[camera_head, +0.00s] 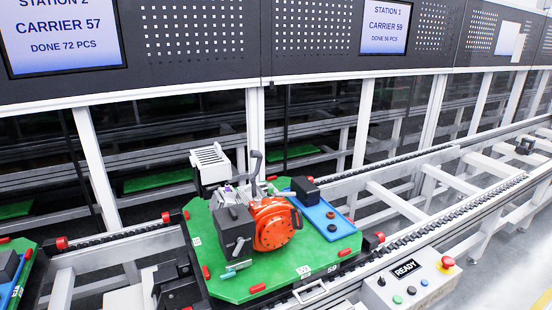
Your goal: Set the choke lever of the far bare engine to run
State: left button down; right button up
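One engine (238,222) stands on a green carrier pallet (318,258) in the middle of the head view. A small teal part (237,266) shows low at the engine's front. Neither of my grippers is in view.
A blue tray (319,218) with dark parts lies on the pallet. Another green pallet (31,270) is at the left edge. Chain rails (450,212) run to the upper right. A control box (410,285) with buttons and a READY display stands at the front right. Screens (386,27) hang behind.

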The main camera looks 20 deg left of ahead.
aim_at(240, 242)
jog(key=l+u, duration=0.8)
jog(key=u, duration=0.15)
jog(key=i, duration=0.05)
